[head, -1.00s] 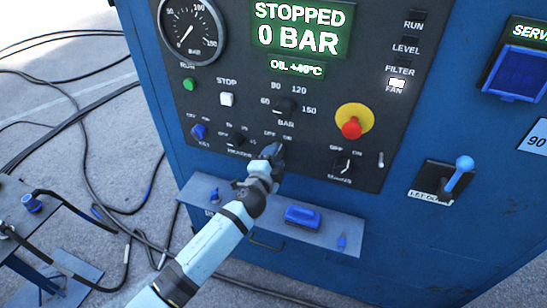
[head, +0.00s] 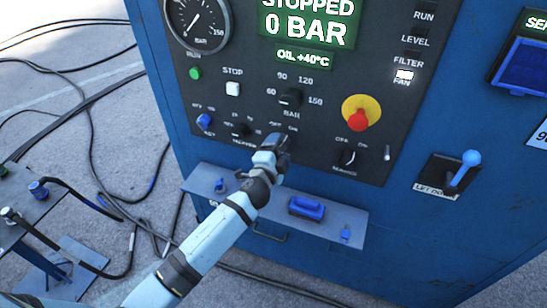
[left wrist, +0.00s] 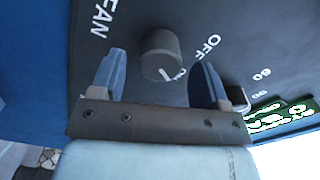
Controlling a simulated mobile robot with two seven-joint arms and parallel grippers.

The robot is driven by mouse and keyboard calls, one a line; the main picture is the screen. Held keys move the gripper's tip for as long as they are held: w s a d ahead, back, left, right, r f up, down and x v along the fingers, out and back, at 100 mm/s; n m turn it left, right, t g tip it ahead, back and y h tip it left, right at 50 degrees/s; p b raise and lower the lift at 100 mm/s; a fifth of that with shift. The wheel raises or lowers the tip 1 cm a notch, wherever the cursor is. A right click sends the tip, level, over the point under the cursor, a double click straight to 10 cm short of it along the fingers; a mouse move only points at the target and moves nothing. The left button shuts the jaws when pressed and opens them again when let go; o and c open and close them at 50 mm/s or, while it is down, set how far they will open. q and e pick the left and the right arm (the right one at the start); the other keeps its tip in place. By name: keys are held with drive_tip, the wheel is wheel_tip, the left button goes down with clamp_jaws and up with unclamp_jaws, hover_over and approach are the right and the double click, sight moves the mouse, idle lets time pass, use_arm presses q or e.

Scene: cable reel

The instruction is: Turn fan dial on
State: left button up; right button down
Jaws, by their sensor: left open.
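The fan dial (left wrist: 160,54) is a dark round knob on the black panel, with FAN and OFF lettering near it in the left wrist view. A white mark on its lower right edge points toward a partly hidden label. My left gripper (head: 277,143) is open, with one finger on each side of the dial; I cannot tell whether they touch it. In the head view the gripper hides the dial, and the OFF and ON labels show just above. My right gripper is not in view.
The control panel (head: 240,55) reads STOPPED and 0 BAR. A red stop button (head: 358,119) and a pressure knob (head: 290,97) are nearby. A shelf (head: 270,203) with a blue item (head: 307,208) lies below my gripper.

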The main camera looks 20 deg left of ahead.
use_arm(q)
drive_tip(key=s+b, duration=0.1)
drive_tip(key=s, duration=1.2)
drive_tip(key=shift+s+a+b, duration=0.25)
drive_tip(key=shift+b, duration=0.15)
drive_tip(key=s+f+n+g+h+p, duration=0.1)
drive_tip(key=s+f+n+g+p, duration=0.2)
drive_tip(key=s, duration=0.6)
drive_tip(key=s+f+n+g+h+p, duration=0.1)
drive_tip(key=s+f+n+g+p, duration=0.3)
drive_tip(key=s+f+n, duration=0.4)
drive_tip(key=shift+s+f+h, duration=0.3)
drive_tip(key=shift+s+f, duration=0.3)
drive_tip(key=shift+s, duration=0.6)
